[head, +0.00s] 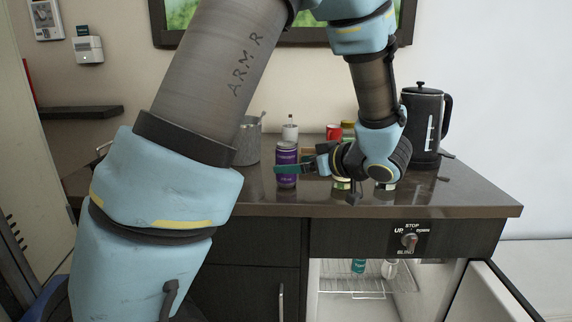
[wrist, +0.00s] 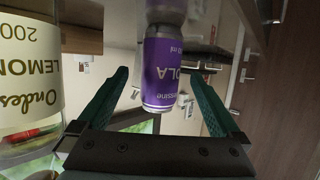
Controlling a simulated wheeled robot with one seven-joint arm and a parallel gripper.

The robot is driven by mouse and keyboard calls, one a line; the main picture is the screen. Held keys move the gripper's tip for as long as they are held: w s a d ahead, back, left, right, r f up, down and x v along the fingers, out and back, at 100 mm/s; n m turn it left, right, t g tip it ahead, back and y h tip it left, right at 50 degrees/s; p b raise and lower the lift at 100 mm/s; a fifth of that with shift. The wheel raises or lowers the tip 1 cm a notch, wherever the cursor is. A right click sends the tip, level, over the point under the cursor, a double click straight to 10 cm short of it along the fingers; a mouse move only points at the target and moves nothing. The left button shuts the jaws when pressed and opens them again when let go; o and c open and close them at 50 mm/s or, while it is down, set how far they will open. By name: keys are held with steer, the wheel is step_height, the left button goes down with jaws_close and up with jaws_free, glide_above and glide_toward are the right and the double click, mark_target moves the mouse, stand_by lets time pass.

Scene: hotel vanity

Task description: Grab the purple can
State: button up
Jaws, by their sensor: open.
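The purple can (head: 287,168) stands upright on the dark counter (head: 450,193), left of my wrist in the head view. In the wrist view the purple can (wrist: 162,70) appears upside down, ahead of the fingers and roughly between them. My gripper (wrist: 157,95) is open with green fingers spread and nothing held. In the head view my gripper (head: 290,169) points left, with a green finger across the front of the can. I cannot tell whether the fingers touch the can.
A labelled lemon bottle (wrist: 25,80) is close at left in the wrist view. A black kettle (head: 423,125) stands at the right. A grey container (head: 247,142), a white bottle (head: 290,130) and a red-topped item (head: 333,132) stand behind. An open fridge (head: 335,299) is below.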

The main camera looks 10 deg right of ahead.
mark_target(279, 161)
steer(key=shift+r+p+x, duration=0.25)
steer(key=shift+x, duration=1.45)
steer(key=shift+r+p+x, duration=0.2)
steer(key=shift+x, duration=1.5)
steer(key=shift+a, duration=0.1)
jaws_close()
